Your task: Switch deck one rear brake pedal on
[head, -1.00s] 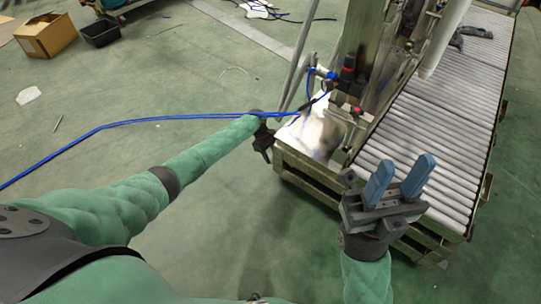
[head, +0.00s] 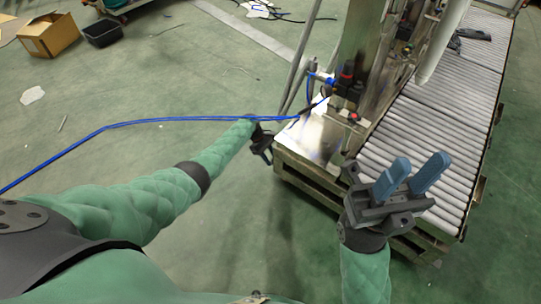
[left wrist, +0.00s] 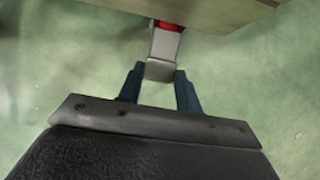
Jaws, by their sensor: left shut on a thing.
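A pale grey pedal (left wrist: 164,46) with a red part at its far end sticks out from under a wooden edge (left wrist: 215,12) in the left wrist view. My left gripper (left wrist: 158,77) has its dark blue fingers on either side of the pedal's near end and is shut on it. In the head view my left gripper (head: 262,143) is at the left side of the conveyor's wooden base; the pedal is hidden there. My right gripper (head: 410,177) is empty, its two blue fingers apart, above the near end of the roller conveyor.
The roller conveyor (head: 432,135) runs away to the right, beside a metal machine column (head: 362,45). A blue hose (head: 130,123) crosses to the machine above my left arm. A cardboard box (head: 47,36) and black bin (head: 103,32) stand far left. The left floor is mostly open.

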